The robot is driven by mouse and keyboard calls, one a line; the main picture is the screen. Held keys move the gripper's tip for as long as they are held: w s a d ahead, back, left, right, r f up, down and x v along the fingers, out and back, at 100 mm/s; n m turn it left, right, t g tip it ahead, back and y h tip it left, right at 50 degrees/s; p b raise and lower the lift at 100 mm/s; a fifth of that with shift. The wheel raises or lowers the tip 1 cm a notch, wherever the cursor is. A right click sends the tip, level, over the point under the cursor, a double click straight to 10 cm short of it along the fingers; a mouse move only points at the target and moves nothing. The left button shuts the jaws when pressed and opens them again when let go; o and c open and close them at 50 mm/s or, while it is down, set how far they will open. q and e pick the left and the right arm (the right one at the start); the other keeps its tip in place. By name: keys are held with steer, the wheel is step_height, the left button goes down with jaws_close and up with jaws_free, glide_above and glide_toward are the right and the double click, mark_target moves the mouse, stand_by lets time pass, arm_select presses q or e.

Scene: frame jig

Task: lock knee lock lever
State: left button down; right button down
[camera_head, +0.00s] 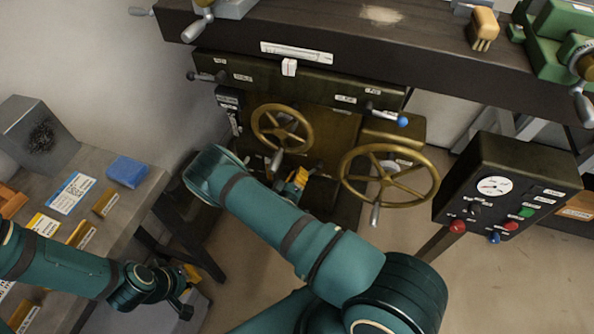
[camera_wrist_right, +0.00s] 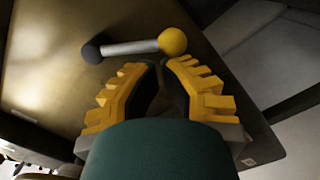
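A lever with a yellow ball knob (camera_wrist_right: 172,42), a metal rod and a dark ball hub lies across the upper middle of the right wrist view, on an olive machine face. I take it for the knee lock lever. My right gripper (camera_wrist_right: 160,64) points at it, its yellow fingertips drawn together just below the rod near the knob. I see nothing between them; whether they touch the lever is unclear. In the head view my right gripper (camera_head: 297,181) is low in front of the machine, partly behind my arm. My left gripper (camera_head: 184,290) is at lower left, beside the side table.
Two brass handwheels (camera_head: 282,128) (camera_head: 390,176) flank my right gripper. A blue-knobbed lever (camera_head: 386,115) sits above. A control box (camera_head: 507,190) with buttons stands at right. A grey side table (camera_head: 140,200) with a blue block (camera_head: 127,171) is at left.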

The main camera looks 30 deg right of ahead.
steer(key=shift+s+d+f+n, duration=0.5)
steer(key=shift+s+f+n, duration=0.15)
steer(key=shift+n, duration=0.35)
steer(key=shift+s+d+f+n, duration=0.5)
steer(key=shift+f+n, duration=0.2)
steer(key=shift+n, duration=0.3)
